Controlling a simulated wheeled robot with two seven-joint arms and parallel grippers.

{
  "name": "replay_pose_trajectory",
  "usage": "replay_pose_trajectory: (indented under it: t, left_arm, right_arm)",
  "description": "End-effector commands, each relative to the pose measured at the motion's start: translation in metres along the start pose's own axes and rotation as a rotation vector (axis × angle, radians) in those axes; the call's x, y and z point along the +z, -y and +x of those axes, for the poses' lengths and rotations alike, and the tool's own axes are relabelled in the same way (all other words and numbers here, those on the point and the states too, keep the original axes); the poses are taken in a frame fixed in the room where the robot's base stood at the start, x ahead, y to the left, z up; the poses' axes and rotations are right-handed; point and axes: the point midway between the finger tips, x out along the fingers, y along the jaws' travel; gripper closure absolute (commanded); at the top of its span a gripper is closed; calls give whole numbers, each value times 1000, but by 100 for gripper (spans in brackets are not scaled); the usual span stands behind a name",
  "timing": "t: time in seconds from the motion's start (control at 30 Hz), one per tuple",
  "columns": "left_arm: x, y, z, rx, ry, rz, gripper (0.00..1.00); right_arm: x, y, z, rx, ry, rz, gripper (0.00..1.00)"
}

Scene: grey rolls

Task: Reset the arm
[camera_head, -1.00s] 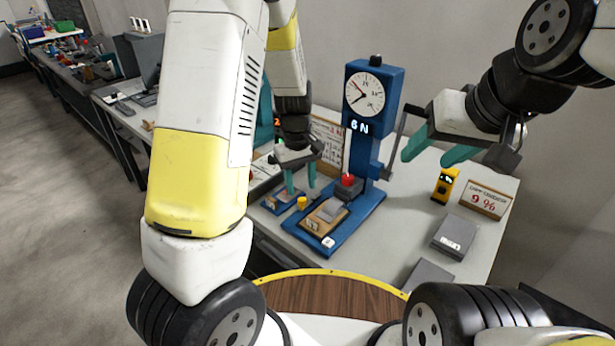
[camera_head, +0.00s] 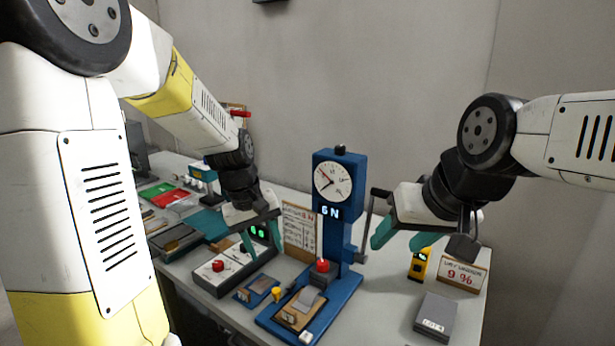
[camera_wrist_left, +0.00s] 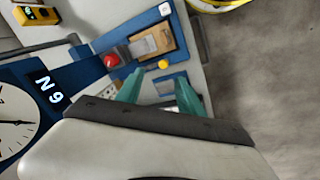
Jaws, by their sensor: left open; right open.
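My left gripper (camera_head: 262,240) is open and empty above the grey bench, left of the blue press. Its two teal fingers (camera_wrist_left: 160,92) also show apart in the left wrist view, over a small blue tray. My right gripper (camera_head: 403,236) is open and empty, with teal fingers apart, just right of the press and its crank handle. The blue press (camera_head: 328,225) stands upright with a round dial and a display reading "6 N". Its base holds a brown and grey piece (camera_head: 303,305) under a red-topped part (camera_head: 323,266).
A yellow device (camera_head: 419,265), a "9 %" sign (camera_head: 463,273) and a grey block (camera_head: 435,317) stand right of the press. A box with a red button (camera_head: 219,268) and a small blue tray (camera_head: 257,289) lie left. A printed board (camera_head: 299,230) stands behind.

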Motion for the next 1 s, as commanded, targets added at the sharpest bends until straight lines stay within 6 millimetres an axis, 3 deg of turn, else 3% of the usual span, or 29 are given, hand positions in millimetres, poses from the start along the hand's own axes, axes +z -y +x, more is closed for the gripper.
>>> replay_pose_trajectory:
  t: [0.03, 0.2, 0.5, 0.7, 1.0]
  left_arm:
    - [7, 3, -20, 32, -25, 29, 55]
    - [34, 14, -69, 98, -106, 148, 55]
    - [89, 42, -131, 116, -294, 357, 55]
    - [111, 54, -145, 87, -372, 438, 55]
    - [116, 56, -147, 77, -389, 459, 55]
  right_arm:
    - [0, 0, 0, 0, 0, 0, 46]
    - [0, 0, 0, 0, 0, 0, 46]
    - [0, 0, 0, 0, 0, 0, 46]
    - [0, 0, 0, 0, 0, 0, 46]
    - [0, 0, 0, 0, 0, 0, 46]
